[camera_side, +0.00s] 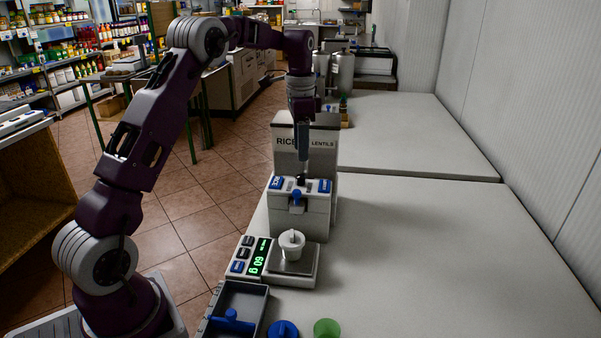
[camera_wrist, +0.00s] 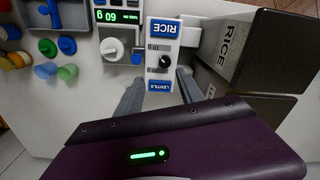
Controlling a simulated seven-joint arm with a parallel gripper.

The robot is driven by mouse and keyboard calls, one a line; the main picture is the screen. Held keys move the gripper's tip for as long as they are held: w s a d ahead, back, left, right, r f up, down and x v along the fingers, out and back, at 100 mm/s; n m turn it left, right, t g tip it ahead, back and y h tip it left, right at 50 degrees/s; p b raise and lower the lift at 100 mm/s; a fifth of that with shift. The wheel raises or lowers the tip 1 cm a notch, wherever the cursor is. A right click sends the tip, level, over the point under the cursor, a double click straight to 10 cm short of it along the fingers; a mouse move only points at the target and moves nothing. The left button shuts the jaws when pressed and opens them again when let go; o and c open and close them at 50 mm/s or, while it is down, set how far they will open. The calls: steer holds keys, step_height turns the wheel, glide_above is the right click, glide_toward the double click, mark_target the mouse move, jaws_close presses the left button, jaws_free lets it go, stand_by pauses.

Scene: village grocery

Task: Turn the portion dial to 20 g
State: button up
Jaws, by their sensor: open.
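The portion dial is a small black knob (camera_wrist: 165,61) on the front of the dispenser (camera_side: 312,215), between blue RICE (camera_wrist: 164,28) and LENTILS (camera_wrist: 160,86) labels. Small gram marks are printed beside it in the wrist view; its exact setting is too small to read. In the side view the dial (camera_side: 301,179) is partly hidden below my gripper (camera_side: 303,158), which points down just above it. In the wrist view the fingers of my gripper (camera_wrist: 160,78) are apart, on either side of the dial's line, with nothing between them.
A blue lever (camera_side: 296,197) juts out below the dial. A grey tray (camera_side: 253,295), blue lid (camera_side: 283,330) and green cup (camera_side: 326,328) lie nearer. The counter's right side is clear.

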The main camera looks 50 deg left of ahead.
mark_target(301, 176)
steer(key=f, duration=0.5)
steer(key=a+f, duration=0.1)
steer(key=f, duration=0.2)
steer(key=shift+w+f, duration=0.35)
jaws_close()
